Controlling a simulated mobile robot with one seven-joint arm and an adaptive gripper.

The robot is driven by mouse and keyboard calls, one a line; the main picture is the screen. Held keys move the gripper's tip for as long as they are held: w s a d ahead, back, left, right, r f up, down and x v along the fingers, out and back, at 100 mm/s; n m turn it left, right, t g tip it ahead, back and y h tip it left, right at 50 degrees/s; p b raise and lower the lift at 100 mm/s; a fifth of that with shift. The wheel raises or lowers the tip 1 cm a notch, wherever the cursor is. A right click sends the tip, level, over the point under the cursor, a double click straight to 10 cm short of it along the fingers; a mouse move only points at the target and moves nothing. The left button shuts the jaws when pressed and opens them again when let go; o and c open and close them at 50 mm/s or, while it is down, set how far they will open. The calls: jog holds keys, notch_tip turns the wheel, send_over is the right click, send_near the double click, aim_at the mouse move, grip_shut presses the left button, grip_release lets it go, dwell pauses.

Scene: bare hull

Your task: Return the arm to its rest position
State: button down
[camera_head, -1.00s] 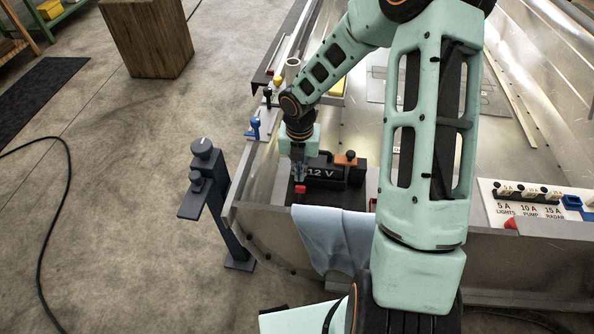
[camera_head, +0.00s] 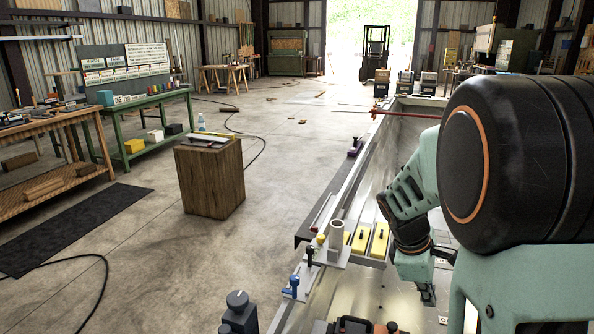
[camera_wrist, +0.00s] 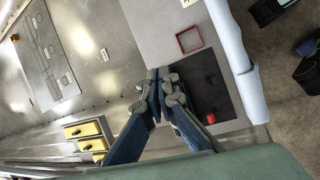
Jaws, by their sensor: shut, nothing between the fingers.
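My gripper (camera_head: 428,296) hangs at the right of the head view, below my mint-green arm, over the inside of the metal hull (camera_head: 312,303). In the wrist view my gripper (camera_wrist: 158,75) has its fingertips together with nothing between them. Beneath it, in the hull, lies a dark rectangular area (camera_wrist: 208,82) with a small red piece (camera_wrist: 211,118) on it. The large black joint of my arm covers much of the right of the head view.
Yellow blocks (camera_head: 379,241) and a pale upright tube (camera_head: 336,235) sit along the hull edge, with a blue clamp (camera_head: 294,286). A light-blue cloth (camera_wrist: 237,55) hangs over an edge. A wooden block (camera_head: 209,178) stands on open floor at left.

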jog(key=s+d+r+m+y, duration=0.2)
jog(key=s+d+r+m, duration=0.2)
jog(key=s+r+m, duration=0.75)
jog(key=s+a+t+y, duration=0.1)
jog(key=s+a+t, duration=0.1)
jog(key=a, duration=0.8)
jog(key=s+a+t+y, duration=0.2)
jog(key=a+t, duration=0.1)
jog(key=a, duration=0.7)
notch_tip(320, 180, up, 19)
jog(key=p, duration=1.9)
jog(key=shift+m, duration=0.35)
